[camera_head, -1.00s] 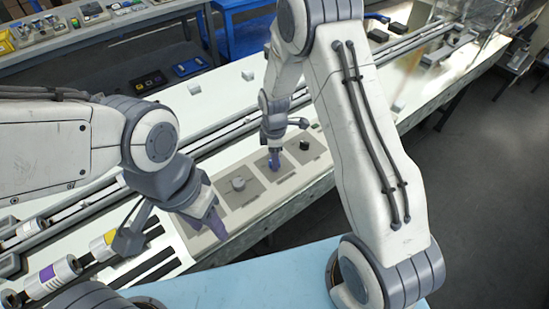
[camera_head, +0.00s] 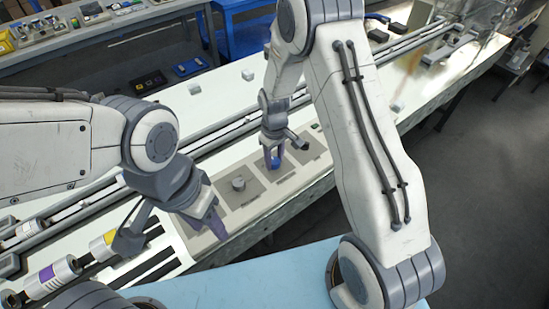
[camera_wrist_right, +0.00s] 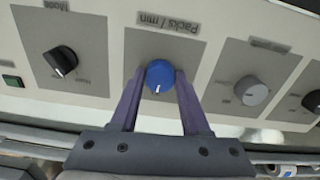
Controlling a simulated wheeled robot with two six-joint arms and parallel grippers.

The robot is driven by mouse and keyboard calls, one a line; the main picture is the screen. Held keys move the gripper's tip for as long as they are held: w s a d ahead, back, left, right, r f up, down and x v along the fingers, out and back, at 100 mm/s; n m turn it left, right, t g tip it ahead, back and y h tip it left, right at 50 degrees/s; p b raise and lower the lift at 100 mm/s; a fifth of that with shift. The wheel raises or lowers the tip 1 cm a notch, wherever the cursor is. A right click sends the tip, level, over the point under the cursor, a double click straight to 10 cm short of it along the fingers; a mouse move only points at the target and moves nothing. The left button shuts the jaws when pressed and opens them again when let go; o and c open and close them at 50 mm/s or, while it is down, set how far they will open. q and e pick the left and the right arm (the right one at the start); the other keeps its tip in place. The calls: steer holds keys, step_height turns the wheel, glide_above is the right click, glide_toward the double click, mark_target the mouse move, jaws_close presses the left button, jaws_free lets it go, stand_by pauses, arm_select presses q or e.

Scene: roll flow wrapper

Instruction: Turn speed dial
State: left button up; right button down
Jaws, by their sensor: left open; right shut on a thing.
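The blue speed dial (camera_wrist_right: 160,77) sits on a grey square of the control panel, under an upside-down label "Packs / min" in the right wrist view. A pale pointer mark on it points towards the lower edge of that view. My right gripper (camera_wrist_right: 158,80) is shut on the blue dial, one purple finger on each side. In the head view my right gripper (camera_head: 274,160) comes down on the dial from above and partly hides it. My left gripper (camera_head: 215,220) is open and empty, over the panel's near-left end.
A black Mode knob (camera_wrist_right: 61,60) and a grey knob (camera_wrist_right: 252,92) flank the dial on the panel. A green button (camera_wrist_right: 12,81) lies beyond the Mode knob. Rollers (camera_head: 52,277) are at the lower left. A pale blue surface (camera_head: 240,285) is in front.

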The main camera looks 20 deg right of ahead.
mark_target(274, 160)
steer(key=m, duration=0.5)
steer(key=shift+m, duration=0.3)
steer(key=m, duration=0.5)
steer(key=shift+m, duration=0.3)
steer(key=shift+c, duration=1.9)
jaws_free()
step_height(274, 160, up, 11)
steer(key=b, duration=0.1)
steer(key=shift+f, duration=0.2)
